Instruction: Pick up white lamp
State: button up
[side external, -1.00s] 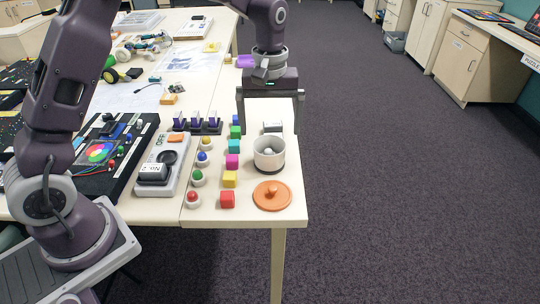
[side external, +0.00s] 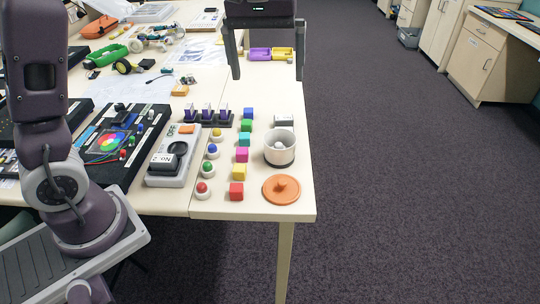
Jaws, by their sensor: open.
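A small round white piece (side external: 279,145) sits inside a pale cup (side external: 269,160) on the right part of the table; it looks like the white lamp, though the cup's wall hides its lower part. Similar domed lamps stand in a row to the left: yellow (side external: 217,132), blue (side external: 212,149), green (side external: 208,166) and red (side external: 202,187), each on a white base. My gripper (side external: 268,78) is open and empty, with its fingers wide apart, above the table and behind the cup in the picture.
An orange lid (side external: 281,191) lies in front of the cup. A white-topped block (side external: 284,120) is behind it. A column of coloured cubes (side external: 242,155) runs to its left. Yellow and purple bins (side external: 271,54) lie beyond the gripper. A switch box (side external: 172,163) is further left.

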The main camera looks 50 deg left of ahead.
jog(key=s+r+m+t, duration=0.3)
jog(key=s+m, duration=0.2)
jog(key=s, duration=1.1)
jog(key=shift+s+d, duration=0.15)
jog(key=shift+s, duration=0.25)
jog(key=s+f, duration=0.1)
jog(key=s, duration=0.1)
jog(key=s+f+m+t, duration=0.1)
jog(key=s, duration=0.1)
jog(key=s+f+m, duration=0.1)
jog(key=s, duration=0.1)
jog(key=shift+s+f+t, duration=0.3)
jog(key=shift+c, duration=1.1)
jog(key=shift+s+f+m, duration=0.15)
jog(key=shift+s+m, duration=0.05)
jog(key=shift+m, duration=0.1)
jog(key=c, duration=1.2)
jog(key=shift+c, duration=0.2)
